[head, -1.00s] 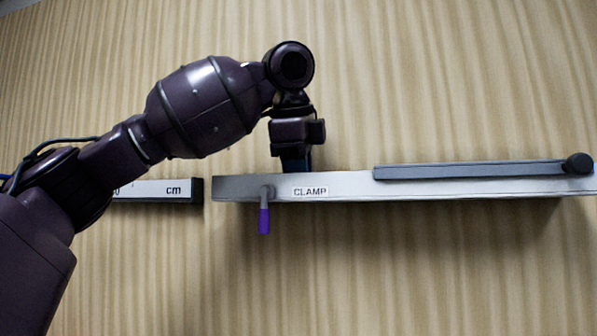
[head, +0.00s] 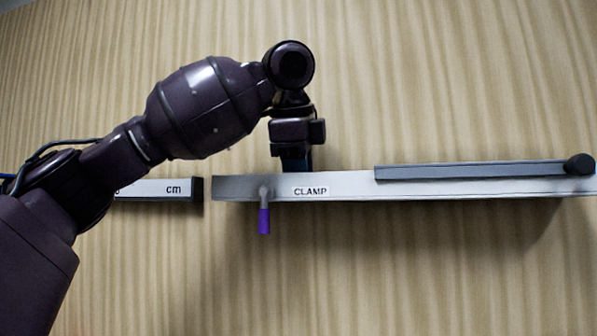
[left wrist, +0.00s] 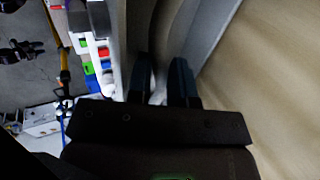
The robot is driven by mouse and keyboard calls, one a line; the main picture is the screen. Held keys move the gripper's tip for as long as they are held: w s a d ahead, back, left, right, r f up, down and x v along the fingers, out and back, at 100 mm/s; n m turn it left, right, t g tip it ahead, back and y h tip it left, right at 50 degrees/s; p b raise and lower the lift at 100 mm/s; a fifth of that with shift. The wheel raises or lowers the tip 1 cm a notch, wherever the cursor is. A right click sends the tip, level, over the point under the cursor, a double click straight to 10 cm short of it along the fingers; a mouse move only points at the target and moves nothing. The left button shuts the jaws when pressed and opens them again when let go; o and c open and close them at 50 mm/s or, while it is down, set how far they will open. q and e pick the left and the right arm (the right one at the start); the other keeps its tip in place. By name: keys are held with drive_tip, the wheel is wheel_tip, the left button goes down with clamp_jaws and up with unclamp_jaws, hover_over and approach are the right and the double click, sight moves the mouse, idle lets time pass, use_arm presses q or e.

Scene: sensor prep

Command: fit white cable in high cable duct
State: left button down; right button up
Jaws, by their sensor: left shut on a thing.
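The high cable duct (head: 345,185) is a long pale rail on the wall, labelled CLAMP, with a purple-handled clamp lever (head: 264,220) hanging near its left end. My left gripper (head: 295,167) points down at the duct's top edge, just right of the lever; its fingertips are hidden behind that edge. In the left wrist view my left gripper's two dark fingers (left wrist: 162,80) stand close together, with a small pale piece (left wrist: 158,94) between them. It looks like the white cable, but most of it is hidden. My right gripper is not in view.
A dark grey bar (head: 470,171) with a round knob (head: 578,164) lies along the duct's right part. A cm scale (head: 155,189) ends just left of the duct. In the left wrist view, coloured blocks (left wrist: 85,50) lie far below. The wall above the duct is clear.

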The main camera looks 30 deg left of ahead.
use_arm(q)
drive_tip(key=shift+f, duration=0.45)
idle(0.6)
drive_tip(key=c, duration=1.3)
unclamp_jaws()
drive_tip(key=o, duration=0.4)
drive_tip(key=shift+w+f, duration=0.15)
drive_tip(key=shift+w, duration=0.05)
drive_tip(key=shift+c, duration=0.2)
drive_tip(key=shift+d+f, duration=0.1)
drive_tip(key=shift+c, duration=0.4)
drive_tip(key=shift+s, duration=0.1)
drive_tip(key=shift+c, duration=1.1)
